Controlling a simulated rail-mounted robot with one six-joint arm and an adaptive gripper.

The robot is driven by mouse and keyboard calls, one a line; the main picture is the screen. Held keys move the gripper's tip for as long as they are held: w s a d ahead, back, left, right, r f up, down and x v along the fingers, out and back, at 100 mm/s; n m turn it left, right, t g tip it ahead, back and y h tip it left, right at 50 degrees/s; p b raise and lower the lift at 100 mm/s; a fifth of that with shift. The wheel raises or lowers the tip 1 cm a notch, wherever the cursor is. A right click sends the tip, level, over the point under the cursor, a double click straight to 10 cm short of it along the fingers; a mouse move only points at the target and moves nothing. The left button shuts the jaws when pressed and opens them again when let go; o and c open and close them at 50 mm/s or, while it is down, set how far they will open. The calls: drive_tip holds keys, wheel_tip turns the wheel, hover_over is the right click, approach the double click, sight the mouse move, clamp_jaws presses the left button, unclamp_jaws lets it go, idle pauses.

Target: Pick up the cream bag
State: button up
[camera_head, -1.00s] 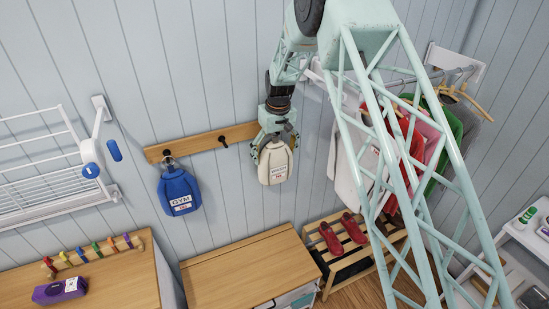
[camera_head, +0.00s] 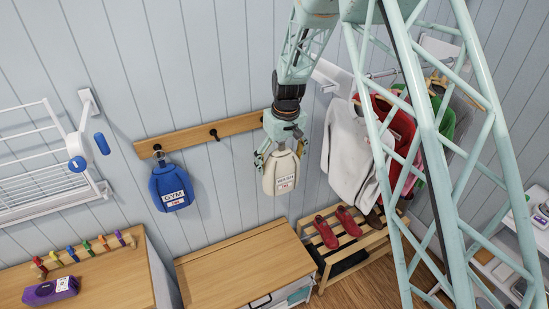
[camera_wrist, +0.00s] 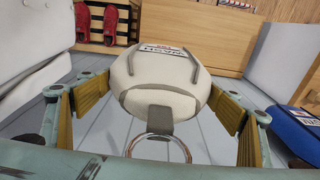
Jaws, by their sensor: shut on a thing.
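The cream bag (camera_head: 281,178) has a grey strap and a white and red label. It hangs upright below my gripper (camera_head: 280,152), in front of the wall near the right end of the peg rail. My gripper hides the rail's right end in the head view.
A blue gym bag (camera_head: 171,187) hangs on the wooden peg rail (camera_head: 190,140), left of a bare peg (camera_head: 213,133). A wooden-topped cabinet (camera_head: 240,262) stands below. Hanging clothes (camera_head: 348,150) and a shoe bench (camera_head: 335,240) with red shoes are to the right.

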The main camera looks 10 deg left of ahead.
sight(288, 174)
drive_tip(key=shift+s+d+b, duration=0.1)
drive_tip(key=shift+s+d, duration=0.55)
drive_tip(key=shift+s, duration=0.25)
drive_tip(key=shift+s+d+b, duration=0.15)
drive_tip(key=shift+s+d, duration=0.45)
drive_tip(key=shift+s, duration=0.25)
drive_tip(key=shift+s+d+b, duration=0.1)
drive_tip(key=shift+s+d, duration=0.55)
drive_tip(key=shift+s, duration=0.25)
drive_tip(key=shift+a, duration=0.1)
